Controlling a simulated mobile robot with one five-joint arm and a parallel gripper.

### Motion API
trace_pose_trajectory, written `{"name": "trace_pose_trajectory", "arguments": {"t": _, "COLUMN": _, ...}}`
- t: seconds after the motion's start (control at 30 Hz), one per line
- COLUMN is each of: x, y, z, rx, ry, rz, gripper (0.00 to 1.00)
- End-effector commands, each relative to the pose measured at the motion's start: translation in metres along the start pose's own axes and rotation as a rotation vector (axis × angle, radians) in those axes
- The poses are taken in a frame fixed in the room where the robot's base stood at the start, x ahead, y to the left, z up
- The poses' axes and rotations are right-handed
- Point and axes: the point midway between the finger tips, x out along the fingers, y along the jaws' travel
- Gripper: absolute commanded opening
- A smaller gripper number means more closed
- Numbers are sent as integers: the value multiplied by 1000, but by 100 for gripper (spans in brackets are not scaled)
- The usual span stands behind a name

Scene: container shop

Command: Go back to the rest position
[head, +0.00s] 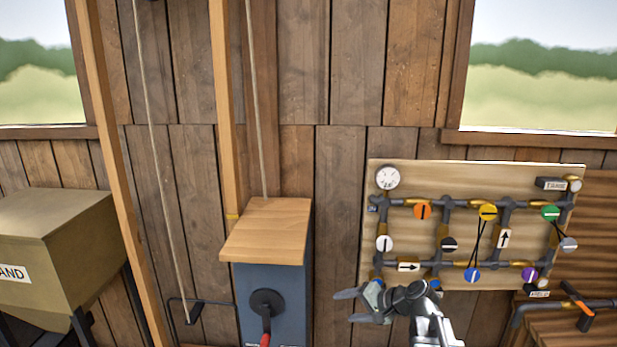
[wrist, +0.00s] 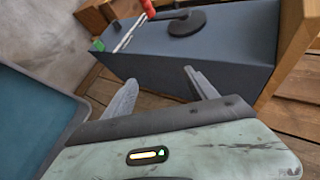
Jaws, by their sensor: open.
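My gripper (head: 352,306) is in the head view at the lower right of centre, in front of the lower left part of the pipe board. It points left and holds nothing. In the wrist view my gripper (wrist: 160,85) shows two grey fingers spread apart with empty space between them. Beyond the fingers is the blue-grey box (wrist: 220,55) with a dark round hub and a red-handled crank (wrist: 150,8). The same box (head: 285,285) stands left of my gripper in the head view, under a wooden top, with its red handle at the bottom edge.
The pipe board (head: 470,180) carries a gauge, coloured round valves and arrow plates. A tan sand bin (head: 50,235) stands at the left on dark legs. Ropes (head: 158,150) and wooden posts (head: 110,150) rise before the plank wall. A teal-grey panel (wrist: 35,115) lies left in the wrist view.

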Motion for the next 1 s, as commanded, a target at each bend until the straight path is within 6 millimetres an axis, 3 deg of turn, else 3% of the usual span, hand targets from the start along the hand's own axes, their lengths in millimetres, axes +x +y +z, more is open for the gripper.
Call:
{"name": "trace_pose_trajectory", "arguments": {"t": 0.03, "x": 27, "y": 14, "z": 36, "rx": -76, "ry": -65, "rz": 80, "gripper": 66}}
{"name": "trace_pose_trajectory", "arguments": {"t": 0.1, "x": 48, "y": 36, "z": 78, "rx": -192, "ry": -150, "rz": 221, "gripper": 66}}
{"name": "trace_pose_trajectory", "arguments": {"t": 0.2, "x": 48, "y": 80, "z": 117, "rx": -349, "ry": -252, "rz": 460, "gripper": 66}}
{"name": "trace_pose_trajectory", "arguments": {"t": 0.33, "x": 7, "y": 128, "z": 118, "rx": -435, "ry": -311, "rz": 714, "gripper": 66}}
{"name": "trace_pose_trajectory", "arguments": {"t": 0.5, "x": -30, "y": 160, "z": 112, "rx": -475, "ry": -368, "rz": 879, "gripper": 66}}
{"name": "trace_pose_trajectory", "arguments": {"t": 1.0, "x": -31, "y": 161, "z": 114, "rx": -480, "ry": -383, "rz": 879, "gripper": 66}}
